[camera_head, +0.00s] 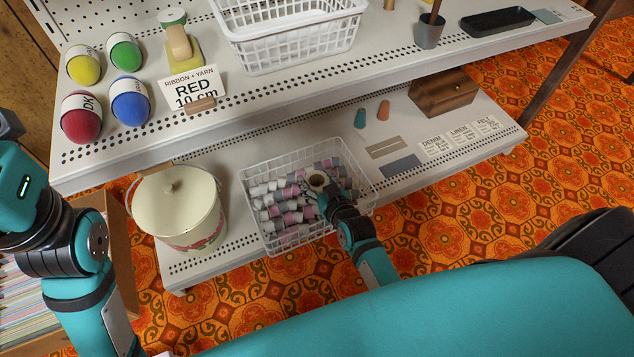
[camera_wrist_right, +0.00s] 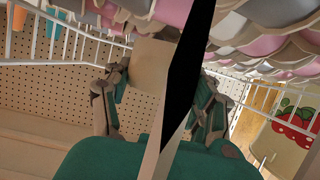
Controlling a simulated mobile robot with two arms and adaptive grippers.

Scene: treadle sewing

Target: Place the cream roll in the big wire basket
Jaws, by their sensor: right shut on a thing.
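The white wire basket (camera_head: 246,185) stands on the lower shelf, filled with several grey, white and pink rolls. My right gripper (camera_head: 325,190) is over its right part, shut on a cream roll (camera_head: 318,180) with a dark hole in its end. The roll is at about the level of the pile; I cannot tell whether it touches it. In the right wrist view the cream roll (camera_wrist_right: 150,62) shows between the fingers, with the pile and basket wires close around. My left arm comes in at the left edge; its gripper is out of view.
A cream lidded pot (camera_head: 180,210) stands left of the basket. To the right are cones (camera_head: 361,118), label cards and a wooden box (camera_head: 443,92). The upper shelf edge (camera_head: 300,108) overhangs behind, with another white basket (camera_head: 290,40) and colored balls on it.

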